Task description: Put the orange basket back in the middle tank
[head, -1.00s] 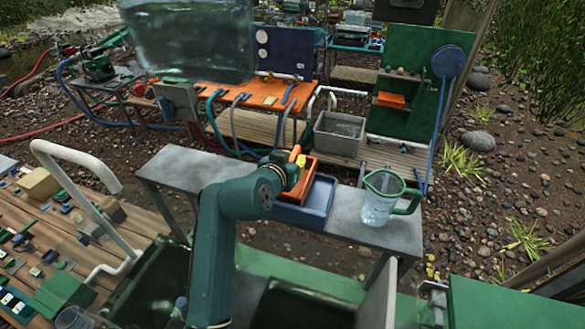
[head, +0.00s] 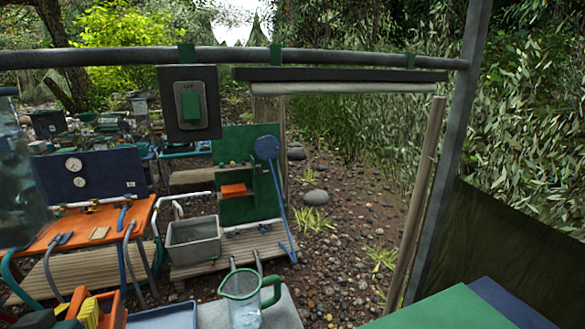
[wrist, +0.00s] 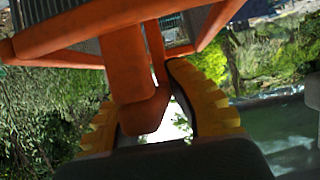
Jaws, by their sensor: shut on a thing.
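The orange basket (wrist: 95,40) fills the top of the wrist view, with an orange frame and grey mesh sides. My gripper (wrist: 142,88) has its yellow fingers shut on the basket's orange handle part. In the head view the orange basket (head: 113,312) shows only partly at the lower left edge, with my gripper's yellow fingers (head: 89,312) beside it. The basket's underside and its height over the bench are hidden there. The middle tank cannot be made out in the head view.
A blue tray (head: 165,317) lies right of the basket on the grey bench (head: 282,312). A clear jug with a green handle (head: 243,298) stands on that bench. A green panel top (head: 445,310) is at lower right. A grey tub (head: 193,241) stands farther back.

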